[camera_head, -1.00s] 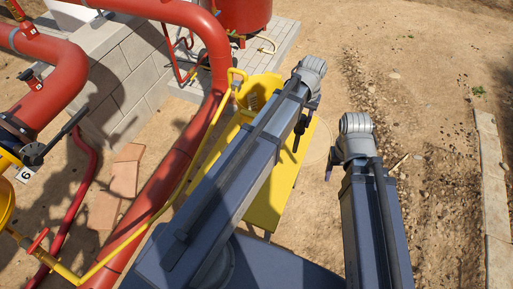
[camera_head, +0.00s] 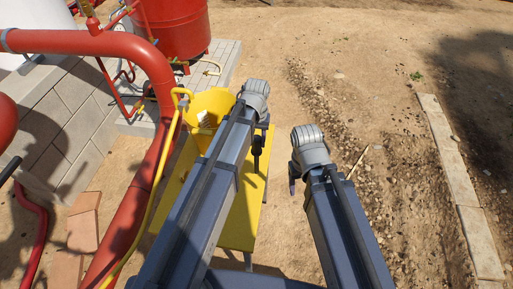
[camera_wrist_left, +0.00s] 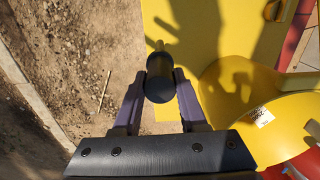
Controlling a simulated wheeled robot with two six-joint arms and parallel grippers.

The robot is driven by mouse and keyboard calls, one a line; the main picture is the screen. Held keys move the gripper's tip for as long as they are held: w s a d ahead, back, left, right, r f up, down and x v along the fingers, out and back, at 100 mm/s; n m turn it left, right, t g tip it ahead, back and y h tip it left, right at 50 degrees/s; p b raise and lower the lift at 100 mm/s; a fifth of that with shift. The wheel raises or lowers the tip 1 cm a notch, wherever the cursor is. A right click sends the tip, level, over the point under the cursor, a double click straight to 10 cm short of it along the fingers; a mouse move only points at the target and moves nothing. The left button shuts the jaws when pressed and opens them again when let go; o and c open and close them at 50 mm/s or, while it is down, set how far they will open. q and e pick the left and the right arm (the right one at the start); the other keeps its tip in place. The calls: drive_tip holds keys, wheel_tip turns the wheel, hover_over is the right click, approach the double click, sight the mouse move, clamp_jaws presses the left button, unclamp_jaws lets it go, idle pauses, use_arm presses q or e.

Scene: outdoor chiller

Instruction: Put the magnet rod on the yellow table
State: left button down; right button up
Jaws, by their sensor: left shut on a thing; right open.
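My left gripper (camera_wrist_left: 157,84) is shut on the magnet rod (camera_wrist_left: 159,78), gripping its thick black handle; a thin yellowish tip points away. In the head view the left gripper (camera_head: 257,150) hangs below its wrist, in front of the right part of the yellow table (camera_head: 238,218). In the left wrist view the rod is over the left edge of the yellow table (camera_wrist_left: 190,35); I cannot tell whether it touches. My right gripper (camera_head: 292,178) is open, to the right of the table above the dirt, mostly hidden by its wrist.
A yellow bucket-like container (camera_head: 212,101) stands at the table's far end and shows at right in the left wrist view (camera_wrist_left: 275,125). A red tank (camera_head: 172,25) stands behind. Open dirt lies right.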

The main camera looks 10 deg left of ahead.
use_arm(q)
wheel_tip(320, 180, down, 3)
drive_tip(key=shift+b, duration=1.05)
drive_tip(key=shift+r, duration=0.15)
drive_tip(key=shift+c, duration=2.2)
unclamp_jaws()
drive_tip(key=shift+r, duration=0.1)
wheel_tip(320, 180, up, 12)
drive_tip(key=p, duration=1.2)
drive_tip(key=s+d+m, duration=0.2)
drive_tip(key=s, duration=0.6)
drive_tip(key=s+d+m+y, duration=0.1)
drive_tip(key=s+d, duration=0.2)
drive_tip(key=s, duration=0.4)
drive_tip(key=shift+s+m, duration=0.4)
